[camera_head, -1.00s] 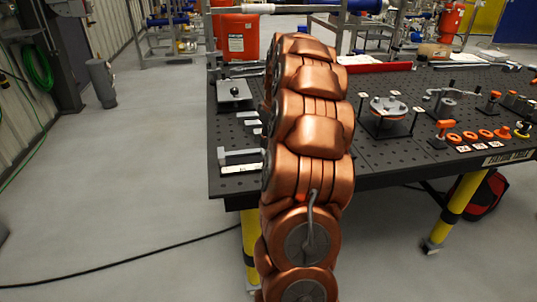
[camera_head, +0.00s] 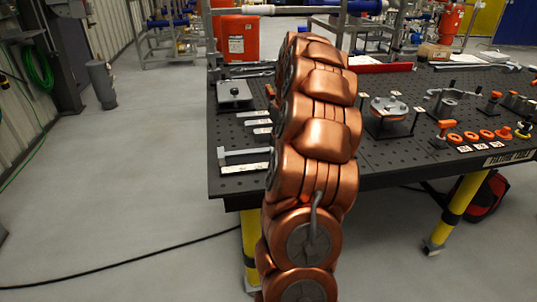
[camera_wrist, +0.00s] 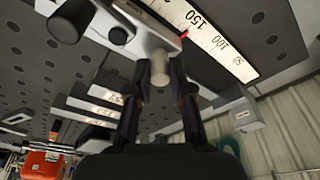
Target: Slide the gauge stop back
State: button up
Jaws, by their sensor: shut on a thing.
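In the wrist view, the gauge stop (camera_wrist: 138,22) is a pale grey block with a round post, beside a white scale (camera_wrist: 213,40) marked 150, 100 and 50. A small red mark sits on the scale near 150. My gripper (camera_wrist: 160,82) is shut on the post, one dark finger on each side. In the head view, the near end of the scale (camera_head: 240,169) shows at the table's left edge. My copper-coloured arm hides the stop and gripper there.
The perforated black fixture table (camera_head: 385,163) carries several grey bars (camera_head: 258,122), a plate with a black knob (camera_head: 235,92), a round flanged fixture (camera_head: 388,107) and orange parts (camera_head: 470,136) at right. A grey end block (camera_wrist: 236,116) stands by the scale. Floor at left is mostly clear.

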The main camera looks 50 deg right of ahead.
jog(key=shift+s+d, duration=0.1)
jog(key=shift+d, duration=0.05)
jog(key=shift+s+d+b, duration=0.3)
jog(key=shift+s+d, duration=0.55)
jog(key=shift+d, duration=0.2)
jog(key=shift+s+d, duration=0.1)
jog(key=shift+d, duration=0.05)
jog(key=shift+s+d, duration=0.6)
jog(key=shift+d, duration=0.25)
jog(key=o, duration=1.2)
jog(key=shift+s+r, duration=0.15)
jog(key=shift+r, duration=0.6)
jog(key=shift+s+r, duration=0.15)
jog(key=shift+r, duration=0.6)
jog(key=shift+r+p, duration=0.1)
jog(key=shift+p, duration=0.2)
